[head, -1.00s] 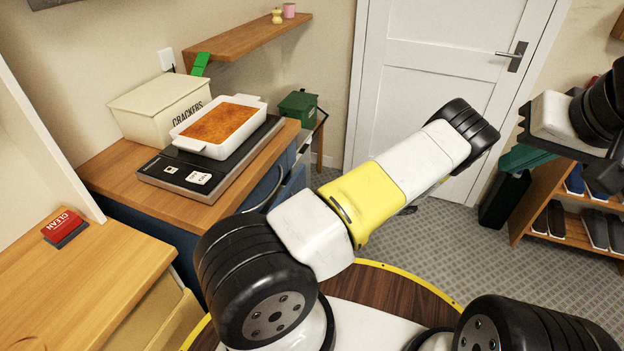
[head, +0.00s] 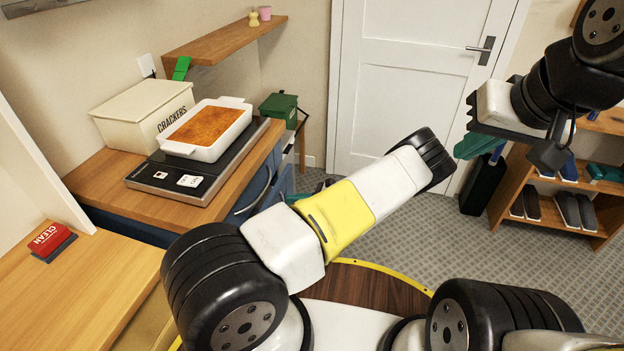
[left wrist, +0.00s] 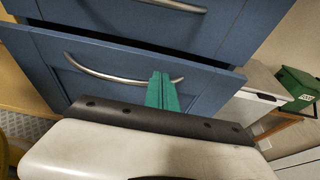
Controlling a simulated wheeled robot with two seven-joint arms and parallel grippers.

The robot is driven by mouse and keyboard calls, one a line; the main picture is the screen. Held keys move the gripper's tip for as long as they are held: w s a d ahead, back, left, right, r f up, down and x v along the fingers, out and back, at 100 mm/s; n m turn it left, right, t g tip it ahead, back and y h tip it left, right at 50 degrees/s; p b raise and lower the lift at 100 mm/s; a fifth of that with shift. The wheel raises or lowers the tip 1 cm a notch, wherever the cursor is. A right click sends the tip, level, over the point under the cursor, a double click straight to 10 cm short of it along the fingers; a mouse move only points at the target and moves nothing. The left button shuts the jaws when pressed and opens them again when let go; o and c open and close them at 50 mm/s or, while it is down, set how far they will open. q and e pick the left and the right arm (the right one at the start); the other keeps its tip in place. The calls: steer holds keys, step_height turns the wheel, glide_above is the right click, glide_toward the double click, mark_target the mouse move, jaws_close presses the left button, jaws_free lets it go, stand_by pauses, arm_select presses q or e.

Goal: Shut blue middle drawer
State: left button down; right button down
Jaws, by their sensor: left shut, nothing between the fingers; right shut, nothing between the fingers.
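The blue middle drawer (left wrist: 110,75) shows in the left wrist view, with a curved metal handle (left wrist: 95,72). It stands out a little from the cabinet, and a dark gap shows above its top edge. My left gripper (left wrist: 163,78) has its green fingers shut and empty, in front of the drawer face near the right end of the handle. I cannot tell whether they touch. In the head view only a bit of its green tip (head: 297,197) shows behind my arm, beside the blue cabinet (head: 252,190). My right gripper (head: 480,145) is shut and empty, far from the cabinet.
On the cabinet top are a scale (head: 205,170), a white baking dish (head: 228,145) and a crackers box (head: 140,115). A wooden desk (head: 85,270) is at the left. A green bin (head: 278,106) stands behind the cabinet. A shoe rack (head: 555,195) is at the right.

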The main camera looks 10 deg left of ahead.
mark_target(274, 196)
arm_select(q)
steer(key=shift+x, duration=2.05)
steer(key=shift+w+a, duration=0.15)
steer(key=shift+a, duration=2.2)
steer(key=shift+r, duration=0.1)
